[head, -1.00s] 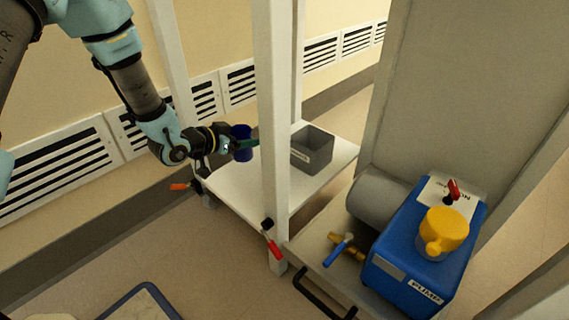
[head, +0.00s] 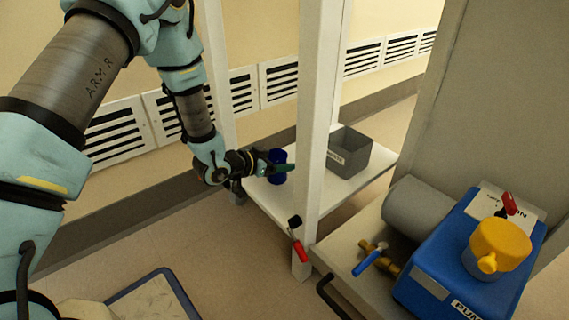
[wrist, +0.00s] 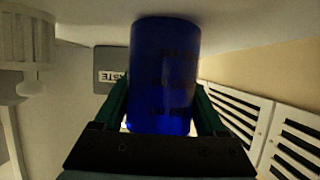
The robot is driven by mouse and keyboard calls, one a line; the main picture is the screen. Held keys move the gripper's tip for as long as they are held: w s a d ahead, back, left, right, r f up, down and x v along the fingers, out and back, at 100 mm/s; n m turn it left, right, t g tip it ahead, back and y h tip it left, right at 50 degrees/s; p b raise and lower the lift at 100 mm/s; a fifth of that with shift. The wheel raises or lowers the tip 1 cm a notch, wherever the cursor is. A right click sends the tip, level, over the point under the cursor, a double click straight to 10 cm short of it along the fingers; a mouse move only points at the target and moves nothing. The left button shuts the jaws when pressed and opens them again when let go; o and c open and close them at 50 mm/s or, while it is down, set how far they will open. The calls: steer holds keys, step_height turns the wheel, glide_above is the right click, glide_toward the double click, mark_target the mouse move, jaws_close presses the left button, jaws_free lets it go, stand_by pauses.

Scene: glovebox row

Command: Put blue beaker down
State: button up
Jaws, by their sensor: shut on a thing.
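The blue beaker (head: 278,160) is at the left part of a low white shelf (head: 262,199), left of a white post, in the head view. My gripper (head: 284,168) reaches it from the left and is shut on it. In the wrist view the beaker (wrist: 165,75) fills the middle, with a green finger on each side. The beaker is at or just above the shelf surface; I cannot tell whether its base touches. A finger partly covers it in the head view.
A grey labelled bin (head: 352,165) stands on the same shelf, right of the white post (head: 318,130). A blue pump (head: 450,265) with a yellow cap is at the lower right. A red-handled valve (head: 298,248) sticks out by the post. Shelf between post and beaker is narrow.

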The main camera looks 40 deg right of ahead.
steer(key=shift+f, duration=0.1)
steer(key=o, duration=1.4)
steer(key=shift+a+r, duration=0.25)
steer(key=shift+r, duration=0.05)
steer(key=s+p+v, duration=0.1)
steer(key=p+v, duration=0.4)
steer(key=v, duration=0.6)
steer(key=w+a+r+n+t+y, duration=0.3)
steer(key=w+a+n+y, duration=0.1)
steer(key=w+a, duration=0.45)
steer(key=w+a+r+n+t+y, duration=0.3)
steer(key=w+a+r+y, duration=0.1)
steer(key=w+a, duration=0.5)
steer(key=s+a+r+n+g+y, duration=0.1)
steer(key=s+a+r+n+y, duration=0.15)
steer(key=a, duration=0.65)
steer(key=s+a+r+n+y, duration=0.1)
steer(key=a+r+n+y, duration=0.2)
steer(key=a, duration=0.5)
steer(key=s+a+r+n+g, duration=0.2)
steer(key=s+a+n, duration=0.3)
steer(key=s, duration=0.4)
steer(key=shift+a+r+g, duration=0.3)
steer(key=shift+a+r, duration=0.35)
